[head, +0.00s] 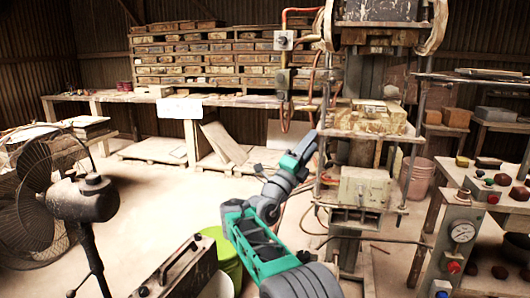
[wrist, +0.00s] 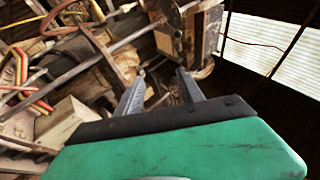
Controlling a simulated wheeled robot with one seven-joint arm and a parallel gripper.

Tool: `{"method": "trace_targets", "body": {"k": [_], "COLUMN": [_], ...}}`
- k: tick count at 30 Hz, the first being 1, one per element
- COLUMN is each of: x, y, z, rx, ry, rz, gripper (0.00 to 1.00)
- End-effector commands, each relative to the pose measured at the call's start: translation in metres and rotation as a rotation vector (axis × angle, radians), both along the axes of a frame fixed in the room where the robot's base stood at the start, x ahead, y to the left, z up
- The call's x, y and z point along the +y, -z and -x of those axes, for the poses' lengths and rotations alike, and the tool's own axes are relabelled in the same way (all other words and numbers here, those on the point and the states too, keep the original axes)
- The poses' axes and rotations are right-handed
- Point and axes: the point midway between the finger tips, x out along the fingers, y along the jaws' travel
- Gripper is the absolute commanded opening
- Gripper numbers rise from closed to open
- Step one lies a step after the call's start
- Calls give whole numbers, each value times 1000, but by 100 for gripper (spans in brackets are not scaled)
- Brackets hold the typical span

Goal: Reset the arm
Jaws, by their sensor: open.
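My arm, green and grey, reaches up from the bottom middle of the head view toward the tile press (head: 362,188). My gripper (head: 306,140) is at the upper end of the arm, in front of the left side of the press; whether it touches the press frame cannot be told. In the wrist view my gripper (wrist: 160,88) shows two grey fingers spread apart with nothing between them. Beyond the fingers are the metal parts and rods of the press (wrist: 110,50), seen tilted.
A black fan (head: 85,198) stands at the left. A green bucket (head: 228,262) is beside my arm. A control panel with a gauge (head: 462,232) and a side table (head: 430,215) are at the right. A long workbench (head: 230,101) runs along the back. The floor at centre left is open.

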Motion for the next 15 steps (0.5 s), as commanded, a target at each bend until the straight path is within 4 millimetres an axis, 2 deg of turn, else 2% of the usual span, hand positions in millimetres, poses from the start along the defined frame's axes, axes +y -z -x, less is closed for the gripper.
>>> {"method": "trace_targets", "body": {"k": [2,3,8,15], "x": [0,-7,-24,-52], "y": [0,-7,-11,-16], "z": [0,-1,-5,-5], "rx": [1,30,148,399], "ry": [0,9,34,56], "rz": [0,-3,-1,18], "gripper": [45,45,45,45]}}
